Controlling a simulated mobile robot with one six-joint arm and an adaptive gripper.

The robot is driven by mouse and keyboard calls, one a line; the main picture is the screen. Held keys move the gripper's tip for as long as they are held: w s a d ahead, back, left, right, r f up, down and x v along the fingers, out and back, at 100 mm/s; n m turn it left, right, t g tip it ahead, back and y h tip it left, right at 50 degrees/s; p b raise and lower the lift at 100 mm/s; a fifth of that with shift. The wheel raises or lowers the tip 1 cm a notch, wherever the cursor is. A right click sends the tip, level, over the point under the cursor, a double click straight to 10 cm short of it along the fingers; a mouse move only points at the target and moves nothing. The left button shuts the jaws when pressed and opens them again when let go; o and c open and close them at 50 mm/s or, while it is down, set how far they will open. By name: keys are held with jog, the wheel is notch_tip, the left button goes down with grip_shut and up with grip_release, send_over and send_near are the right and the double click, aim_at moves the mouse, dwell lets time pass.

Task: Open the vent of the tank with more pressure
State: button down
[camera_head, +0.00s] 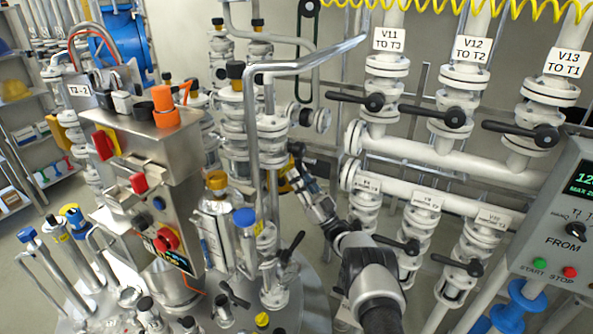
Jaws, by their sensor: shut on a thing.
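My gripper (296,163) reaches in from the lower right to the pipework right of the steel tank unit. Its jaws are at a dark valve handle (296,147) beside a yellow part (284,184). It is shut on this handle, as far as I can tell, with the contact partly hidden. The tank label (78,90) appears to read "T2-2". A dark display (178,262) low on the steel box (160,150) is too small to read. I cannot tell which fitting is the vent, or compare tank pressures.
White valves with black levers, labelled "V11 TO T3" (389,39), "V12 TO T2" (472,50) and "V13 TO T1" (564,63), line the right wall. A bent steel pipe (250,120) stands close left of my gripper. A control box (556,222) is at far right.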

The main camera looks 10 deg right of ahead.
jog(key=shift+d+r, duration=0.1)
jog(key=shift+r, duration=0.05)
jog(key=c, duration=1.5)
grip_release()
jog(key=shift+o, duration=0.2)
jog(key=v, duration=1.2)
jog(key=shift+w, duration=0.1)
